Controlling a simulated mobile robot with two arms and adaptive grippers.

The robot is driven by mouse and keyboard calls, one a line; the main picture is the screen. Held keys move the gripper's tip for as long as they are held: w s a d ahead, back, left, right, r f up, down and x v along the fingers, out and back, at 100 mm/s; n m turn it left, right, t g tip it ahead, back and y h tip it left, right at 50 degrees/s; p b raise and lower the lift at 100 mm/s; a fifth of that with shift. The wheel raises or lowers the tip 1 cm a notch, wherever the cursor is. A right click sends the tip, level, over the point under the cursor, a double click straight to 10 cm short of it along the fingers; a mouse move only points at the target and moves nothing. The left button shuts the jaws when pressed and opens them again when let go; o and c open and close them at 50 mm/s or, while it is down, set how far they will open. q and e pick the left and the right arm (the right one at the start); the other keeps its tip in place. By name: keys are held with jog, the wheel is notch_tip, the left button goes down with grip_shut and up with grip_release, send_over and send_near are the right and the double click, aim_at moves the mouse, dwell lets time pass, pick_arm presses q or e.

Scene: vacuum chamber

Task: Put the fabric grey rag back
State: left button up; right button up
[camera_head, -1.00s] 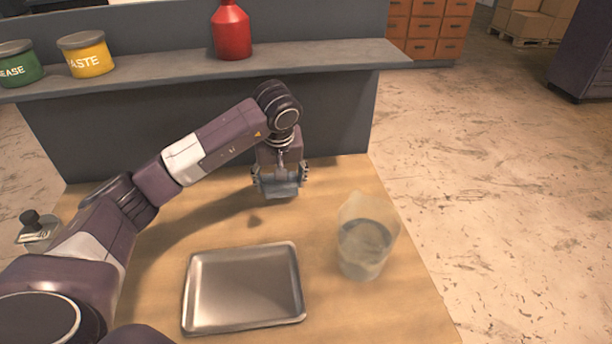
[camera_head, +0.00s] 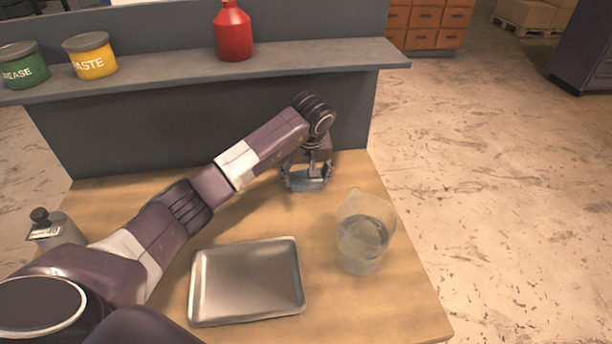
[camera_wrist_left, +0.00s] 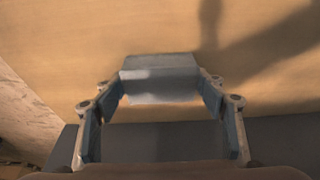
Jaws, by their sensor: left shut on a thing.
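My left gripper (camera_head: 307,184) is over the far right part of the wooden table, in front of the grey back panel. It is shut on the grey rag, a small folded grey piece that shows between the fingertips in the left wrist view (camera_wrist_left: 160,82). In the head view the rag is mostly hidden by the fingers. I cannot tell whether the rag touches the table top (camera_head: 330,300). My right gripper is not in view.
A metal tray (camera_head: 247,282) lies at the front middle. A clear beaker (camera_head: 362,240) stands right of it. A small metal container (camera_head: 58,232) stands at the left edge. The shelf (camera_head: 160,72) holds a green can (camera_head: 22,66), a yellow can (camera_head: 90,56) and a red bottle (camera_head: 232,34).

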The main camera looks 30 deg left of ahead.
pick_arm(q)
jog(key=shift+f, duration=0.15)
jog(key=o, duration=1.2)
